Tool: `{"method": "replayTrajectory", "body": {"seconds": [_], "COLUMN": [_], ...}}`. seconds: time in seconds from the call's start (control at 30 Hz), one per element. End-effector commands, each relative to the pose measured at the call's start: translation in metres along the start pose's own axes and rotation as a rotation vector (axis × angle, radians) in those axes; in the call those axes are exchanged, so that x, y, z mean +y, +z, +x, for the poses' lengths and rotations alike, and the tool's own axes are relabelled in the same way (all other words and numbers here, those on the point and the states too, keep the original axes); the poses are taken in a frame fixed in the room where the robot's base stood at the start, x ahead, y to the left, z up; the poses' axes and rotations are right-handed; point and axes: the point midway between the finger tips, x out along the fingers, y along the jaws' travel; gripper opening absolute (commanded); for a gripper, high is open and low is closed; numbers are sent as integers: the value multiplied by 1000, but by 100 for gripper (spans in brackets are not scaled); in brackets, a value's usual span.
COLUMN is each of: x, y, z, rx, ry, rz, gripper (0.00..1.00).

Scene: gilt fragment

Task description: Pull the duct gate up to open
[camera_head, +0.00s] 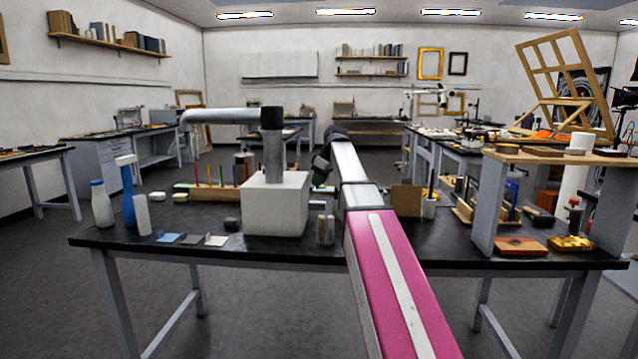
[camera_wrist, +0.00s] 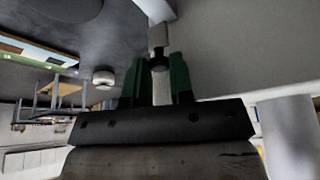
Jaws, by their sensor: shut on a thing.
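The duct (camera_head: 228,116) is a grey pipe with a black elbow piece (camera_head: 271,118), rising from a white box (camera_head: 275,205) on the black table. My gripper (camera_head: 322,168) is at the right side of the box, partly hidden by my arm in the head view. In the wrist view, my gripper's green fingers (camera_wrist: 158,82) are closed around a small pale metal piece (camera_wrist: 158,38), which seems to be the gate's handle. The handle joins a light grey part at the top of that view. The gate plate itself cannot be told clearly, nor how far open it is.
Above the box's right side is free room.

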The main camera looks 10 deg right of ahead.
Motion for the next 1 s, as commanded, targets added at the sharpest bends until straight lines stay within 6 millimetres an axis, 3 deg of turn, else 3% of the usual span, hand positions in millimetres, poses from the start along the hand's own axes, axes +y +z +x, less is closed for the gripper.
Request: {"method": "replayTrajectory", "body": {"seconds": [0.03,0.1,0.47,1.0], "x": [0,0,0,1], "y": [0,0,0,0], "z": [0,0,-4,-91], "rx": [0,0,0,1], "ry": [0,0,1,2], "rz": [0,0,0,0], "gripper": [28,48,48,48]}}
